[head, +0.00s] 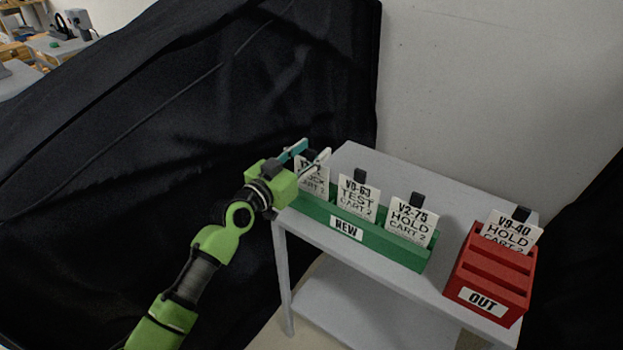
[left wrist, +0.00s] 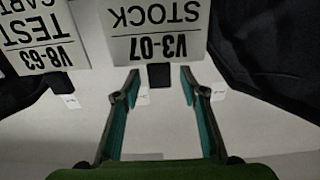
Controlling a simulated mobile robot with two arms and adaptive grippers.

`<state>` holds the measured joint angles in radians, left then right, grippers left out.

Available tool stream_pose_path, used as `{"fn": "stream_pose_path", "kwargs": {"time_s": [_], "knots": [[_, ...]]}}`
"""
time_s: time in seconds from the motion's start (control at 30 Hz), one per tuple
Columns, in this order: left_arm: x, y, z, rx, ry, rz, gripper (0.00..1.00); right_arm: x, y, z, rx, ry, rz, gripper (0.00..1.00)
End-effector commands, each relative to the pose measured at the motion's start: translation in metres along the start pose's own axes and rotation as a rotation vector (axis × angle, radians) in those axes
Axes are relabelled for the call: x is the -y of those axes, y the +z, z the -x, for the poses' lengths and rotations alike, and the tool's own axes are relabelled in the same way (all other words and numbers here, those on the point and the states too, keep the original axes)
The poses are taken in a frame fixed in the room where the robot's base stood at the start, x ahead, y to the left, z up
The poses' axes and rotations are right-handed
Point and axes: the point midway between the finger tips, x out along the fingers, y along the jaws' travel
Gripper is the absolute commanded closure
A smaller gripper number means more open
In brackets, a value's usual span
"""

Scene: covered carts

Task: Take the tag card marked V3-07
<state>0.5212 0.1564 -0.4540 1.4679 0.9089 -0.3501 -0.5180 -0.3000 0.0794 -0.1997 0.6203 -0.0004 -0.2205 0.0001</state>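The tag card marked V3-07 STOCK (left wrist: 165,32) shows upside down in the left wrist view, with a black tab (left wrist: 160,75) on its edge. In the head view this card (head: 314,180) is at the left end of the green NEW rack (head: 385,243), partly hidden by my left gripper. My left gripper (head: 316,154) is at the top of the card. In the left wrist view its two teal-lined fingers (left wrist: 160,88) are open, one on each side of the black tab, with a gap to each side. My right gripper is not in view.
Beside it in the green rack stand the V8-63 TEST card (head: 358,197) and the V2-75 HOLD card (head: 410,220). A red OUT rack (head: 487,283) holds the V9-40 HOLD card (head: 512,232). The grey cart top (head: 400,175) is bare behind the green rack. Black cloth (head: 200,100) hangs at left.

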Motion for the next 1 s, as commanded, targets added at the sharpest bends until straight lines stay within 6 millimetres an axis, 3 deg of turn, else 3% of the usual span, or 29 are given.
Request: {"fn": "stream_pose_path", "kwargs": {"time_s": [0.3, 0.47, 0.8, 1.0], "knots": [[0.0, 0.0, -0.005, 0.0, 0.0, 0.0, 0.61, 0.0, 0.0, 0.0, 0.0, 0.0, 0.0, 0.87], [0.0, 0.0, -0.005, 0.0, 0.0, 0.0, 0.98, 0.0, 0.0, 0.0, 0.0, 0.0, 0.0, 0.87], [0.0, -0.002, -0.005, -0.001, 0.0, 0.0, 0.98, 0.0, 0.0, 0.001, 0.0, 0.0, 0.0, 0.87], [0.0, -0.032, -0.005, -0.005, -0.001, -0.001, 0.98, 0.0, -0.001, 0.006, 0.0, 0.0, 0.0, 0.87]]}}
